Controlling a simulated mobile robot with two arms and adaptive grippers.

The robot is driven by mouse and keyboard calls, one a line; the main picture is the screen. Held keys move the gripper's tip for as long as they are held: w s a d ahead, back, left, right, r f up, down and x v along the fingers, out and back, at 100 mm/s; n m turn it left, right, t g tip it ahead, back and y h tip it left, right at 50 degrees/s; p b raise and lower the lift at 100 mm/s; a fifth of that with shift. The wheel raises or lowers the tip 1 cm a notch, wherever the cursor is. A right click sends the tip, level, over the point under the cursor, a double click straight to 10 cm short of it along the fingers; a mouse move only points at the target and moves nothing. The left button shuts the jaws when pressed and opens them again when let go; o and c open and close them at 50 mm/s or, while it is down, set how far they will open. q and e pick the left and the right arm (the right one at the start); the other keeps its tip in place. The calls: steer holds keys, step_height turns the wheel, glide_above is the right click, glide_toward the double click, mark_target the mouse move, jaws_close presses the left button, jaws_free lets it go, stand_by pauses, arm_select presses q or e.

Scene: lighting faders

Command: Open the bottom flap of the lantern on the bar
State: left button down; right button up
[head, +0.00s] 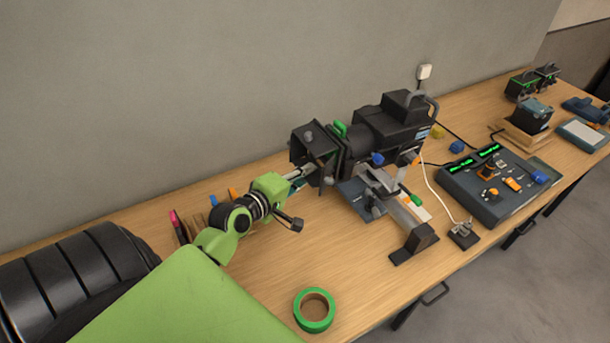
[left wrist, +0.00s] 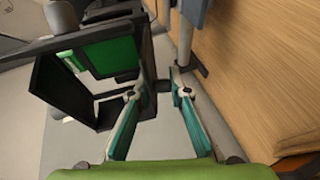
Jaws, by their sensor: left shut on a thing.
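The black lantern (head: 380,128) sits on a metal bar (head: 407,212) above the bench, its dark flaps facing left. My left gripper (head: 303,174) reaches the lantern's front from the lower left in the head view. In the left wrist view, the gripper's teal fingers (left wrist: 157,100) stand on either side of a black flap edge (left wrist: 147,60) on the bench side of the lantern front. The gripper is shut on this bottom flap. A green panel (left wrist: 108,57) shows inside the black frame. The flap's exact angle is hard to tell. My right gripper is not in view.
A green tape roll (head: 314,311) lies at the bench's front. A control desk with faders (head: 497,185) stands right of the lantern, with a cable nearby. More lamps (head: 530,114) are farther right. The wall is close behind. Bench top between tape and lantern is clear.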

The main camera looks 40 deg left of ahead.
arm_select(q)
steer(key=shift+s+f, duration=0.15)
steer(key=shift+f, duration=0.4)
steer(key=c, duration=2)
jaws_free()
steer(key=shift+r, duration=0.25)
steer(key=v, duration=1.2)
steer(key=shift+c, duration=0.2)
